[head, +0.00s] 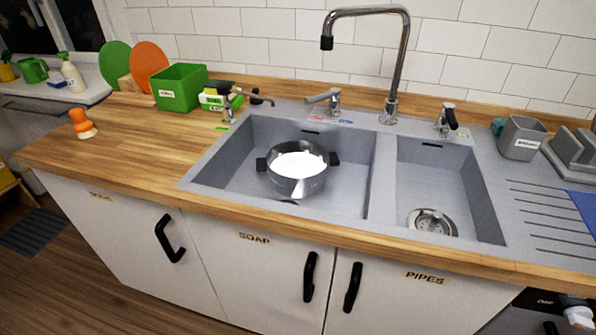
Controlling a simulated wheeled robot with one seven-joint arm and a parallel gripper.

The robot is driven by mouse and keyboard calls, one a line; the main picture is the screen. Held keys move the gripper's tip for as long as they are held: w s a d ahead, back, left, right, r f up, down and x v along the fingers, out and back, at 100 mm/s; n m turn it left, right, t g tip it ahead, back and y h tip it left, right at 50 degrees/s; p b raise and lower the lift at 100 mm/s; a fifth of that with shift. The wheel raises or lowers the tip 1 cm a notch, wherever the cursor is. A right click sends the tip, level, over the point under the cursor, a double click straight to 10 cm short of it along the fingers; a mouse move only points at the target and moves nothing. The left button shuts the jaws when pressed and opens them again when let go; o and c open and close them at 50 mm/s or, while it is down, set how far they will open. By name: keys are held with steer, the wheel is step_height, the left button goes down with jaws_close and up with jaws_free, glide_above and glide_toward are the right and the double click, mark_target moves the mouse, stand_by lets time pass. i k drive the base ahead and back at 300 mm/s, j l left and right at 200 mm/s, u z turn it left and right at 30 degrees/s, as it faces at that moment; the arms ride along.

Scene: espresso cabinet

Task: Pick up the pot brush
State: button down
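A small orange object with a rounded knob top and a paler base (83,123) looks like the pot brush. It stands on the left part of the wooden countertop (125,135), near the front left edge, with clear wood around it.
A green box (180,88), with green and orange discs behind it, stands behind and right of the brush. A steel pot (297,170) sits in the left basin of the grey sink (384,190). A tall tap (397,60) rises behind. A sill with bottles (70,75) lies left.

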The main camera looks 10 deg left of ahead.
mark_target(84, 128)
steer(key=u, duration=1.35)
